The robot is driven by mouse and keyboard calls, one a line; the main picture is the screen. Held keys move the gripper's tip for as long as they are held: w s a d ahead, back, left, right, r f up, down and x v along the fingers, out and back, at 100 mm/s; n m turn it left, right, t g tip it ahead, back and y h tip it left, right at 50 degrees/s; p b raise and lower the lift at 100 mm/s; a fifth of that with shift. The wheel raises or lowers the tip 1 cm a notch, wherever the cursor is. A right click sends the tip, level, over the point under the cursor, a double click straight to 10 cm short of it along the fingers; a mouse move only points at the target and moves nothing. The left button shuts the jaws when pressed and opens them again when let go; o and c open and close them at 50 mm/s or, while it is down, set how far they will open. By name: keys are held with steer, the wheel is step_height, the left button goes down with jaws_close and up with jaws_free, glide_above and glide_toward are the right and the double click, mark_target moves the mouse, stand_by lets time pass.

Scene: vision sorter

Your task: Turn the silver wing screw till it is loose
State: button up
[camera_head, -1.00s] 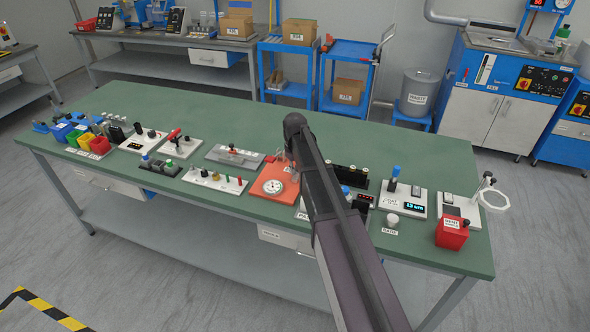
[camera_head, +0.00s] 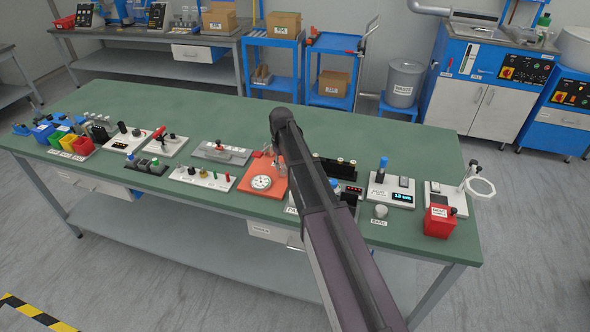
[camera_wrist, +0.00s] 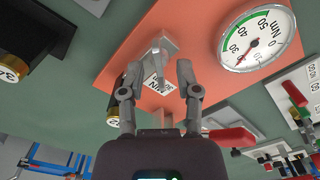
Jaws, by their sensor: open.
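The silver wing screw (camera_wrist: 162,52) stands on an orange plate (camera_wrist: 205,40) in the wrist view. My gripper (camera_wrist: 157,75) is open there, with one finger on each side of the screw's near end. I cannot tell whether the fingers touch it. A white label behind the screw is partly covered. In the head view the orange plate (camera_head: 277,184) and the dial (camera_head: 261,183) lie left of my arm, which hides part of that area.
Several other test boards crowd the green bench (camera_head: 200,112). A gold-and-black cylinder (camera_wrist: 119,101) stands close to one finger, and a red handle (camera_wrist: 232,137) lies on the other side. A red bin (camera_head: 439,221) is at the right. The back of the bench is clear.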

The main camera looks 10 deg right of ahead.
steer(key=m, duration=0.5)
steer(key=shift+d, duration=0.15)
steer(key=m, duration=0.5)
steer(key=shift+d, duration=0.1)
steer(key=m, duration=0.5)
steer(key=shift+s+d, duration=0.1)
steer(key=shift+s, duration=0.05)
steer(key=m, duration=0.5)
steer(key=shift+s, duration=0.1)
step_height(320, 180, up, 14)
steer(key=p, duration=1.4)
steer(key=s+f+n+b, duration=0.1)
steer(key=s+n, duration=0.7)
steer(key=s, duration=0.9)
steer(key=shift+a+f+n, duration=0.15)
steer(key=shift+a+n, duration=0.1)
steer(key=shift+n, duration=0.05)
